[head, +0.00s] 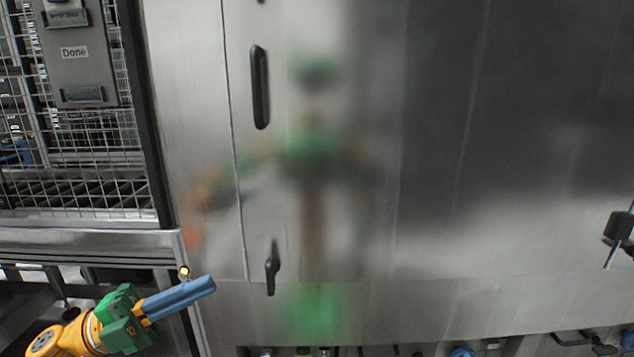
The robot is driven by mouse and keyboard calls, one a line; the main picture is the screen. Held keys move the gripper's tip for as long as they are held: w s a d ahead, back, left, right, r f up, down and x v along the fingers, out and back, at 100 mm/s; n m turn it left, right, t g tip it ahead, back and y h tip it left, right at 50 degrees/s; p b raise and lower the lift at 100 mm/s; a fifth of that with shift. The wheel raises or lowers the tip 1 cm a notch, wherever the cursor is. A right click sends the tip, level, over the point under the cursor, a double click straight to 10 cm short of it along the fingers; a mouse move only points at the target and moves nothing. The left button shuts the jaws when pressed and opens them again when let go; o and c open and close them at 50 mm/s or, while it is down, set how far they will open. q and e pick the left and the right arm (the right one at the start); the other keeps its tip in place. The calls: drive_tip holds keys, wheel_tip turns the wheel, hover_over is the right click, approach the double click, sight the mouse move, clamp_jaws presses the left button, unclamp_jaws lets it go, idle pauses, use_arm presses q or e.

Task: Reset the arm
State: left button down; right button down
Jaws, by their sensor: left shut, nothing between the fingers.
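My left gripper (205,287) comes in from the lower left in the head view. Its blue-grey fingers are shut together with nothing between them, and they point right and slightly up. Its green and orange arm shows behind it. The gripper is in front of the lower left part of the steel washer panel (430,190), below the metal mesh cage. My right gripper is not in view.
The panel has a long black handle (260,87) and a small black latch (272,268). A mesh cage (75,190) with a box labelled "Done" (75,52) stands at the left. A black fitting (618,228) sticks out at the right edge. Blurred reflections show on the steel.

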use_arm(q)
drive_tip(key=w+d+f+n+t+y, duration=0.1)
drive_tip(key=w+f+n+t+y, duration=0.2)
drive_tip(key=f+n+t+y, duration=0.5)
drive_tip(key=w+f+n+t+y, duration=0.3)
drive_tip(key=w+n+t+y, duration=0.15)
drive_tip(key=n, duration=0.65)
drive_tip(key=s+a+f+n+g+y, duration=0.2)
drive_tip(key=s+f+n+g+y, duration=0.4)
drive_tip(key=f, duration=0.6)
drive_tip(key=s+d+f+n+g+y, duration=0.15)
drive_tip(key=s+f+g, duration=0.35)
drive_tip(key=s, duration=0.6)
drive_tip(key=s+f+n+g+y, duration=0.15)
drive_tip(key=s+f+g, duration=0.3)
drive_tip(key=s, duration=0.55)
wheel_tip(320, 180, down, 15)
drive_tip(key=s+g+p, duration=0.1)
drive_tip(key=s+p, duration=0.1)
drive_tip(key=s, duration=0.1)
drive_tip(key=s+a+f+g+p, duration=0.1)
drive_tip(key=s+a+f+p, duration=0.1)
drive_tip(key=s+f, duration=0.7)
drive_tip(key=s, duration=0.3)
drive_tip(key=shift+h, duration=0.35)
